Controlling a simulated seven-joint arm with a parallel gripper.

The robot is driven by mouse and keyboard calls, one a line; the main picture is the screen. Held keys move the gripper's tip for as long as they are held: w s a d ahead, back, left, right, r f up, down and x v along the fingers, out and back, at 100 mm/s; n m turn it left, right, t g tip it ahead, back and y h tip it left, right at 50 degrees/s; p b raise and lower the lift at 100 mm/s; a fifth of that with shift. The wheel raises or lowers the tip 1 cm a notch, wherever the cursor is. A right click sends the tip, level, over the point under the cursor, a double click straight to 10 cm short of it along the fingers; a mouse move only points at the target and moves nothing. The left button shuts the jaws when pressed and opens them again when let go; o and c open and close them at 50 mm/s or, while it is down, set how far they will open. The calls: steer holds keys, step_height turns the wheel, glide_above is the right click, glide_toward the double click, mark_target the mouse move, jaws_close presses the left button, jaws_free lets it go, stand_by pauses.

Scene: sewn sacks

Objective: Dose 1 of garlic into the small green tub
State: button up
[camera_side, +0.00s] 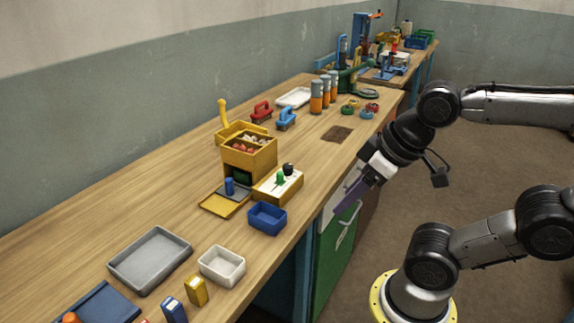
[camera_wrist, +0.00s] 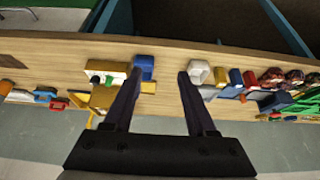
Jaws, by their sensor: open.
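A yellow box-shaped dispenser (camera_side: 262,158) stands mid-bench, its open top holding reddish and pale lumps (camera_side: 246,147); I cannot tell which are garlic. A dark green thing (camera_side: 240,177), perhaps the small green tub, shows in its lower front opening, partly hidden. A blue cylinder (camera_side: 229,186) stands in front of it. Beside it, a yellow box with a pale top (camera_side: 272,192) bears a green knob (camera_side: 280,179) and a black knob (camera_side: 288,169). My gripper (camera_side: 342,208) is open and empty, off the bench's front edge, right of the dispenser. It also shows in the wrist view (camera_wrist: 163,78).
A blue tub (camera_side: 267,217) and a white tub (camera_side: 222,265) stand near the front edge. A grey tray (camera_side: 150,259) lies left. Orange bottles (camera_side: 316,97), red and blue clamp-like tools (camera_side: 286,119) and a white tray (camera_side: 294,97) stand farther back. Bare bench lies left of the dispenser.

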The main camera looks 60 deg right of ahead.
steer(key=shift+c, duration=0.4)
steer(key=w+d+r+n+g, duration=0.1)
steer(key=w+d+r+n, duration=0.2)
steer(key=w+r, duration=0.3)
steer(key=w+d+r+n+g, duration=0.1)
steer(key=w+d+r+n, duration=0.3)
steer(key=w, duration=0.4)
steer(key=m+g, duration=0.2)
steer(key=g, duration=0.2)
glide_above(288, 165)
step_height(288, 165, down, 9)
step_height(288, 165, down, 14)
steer(key=shift+r, duration=0.15)
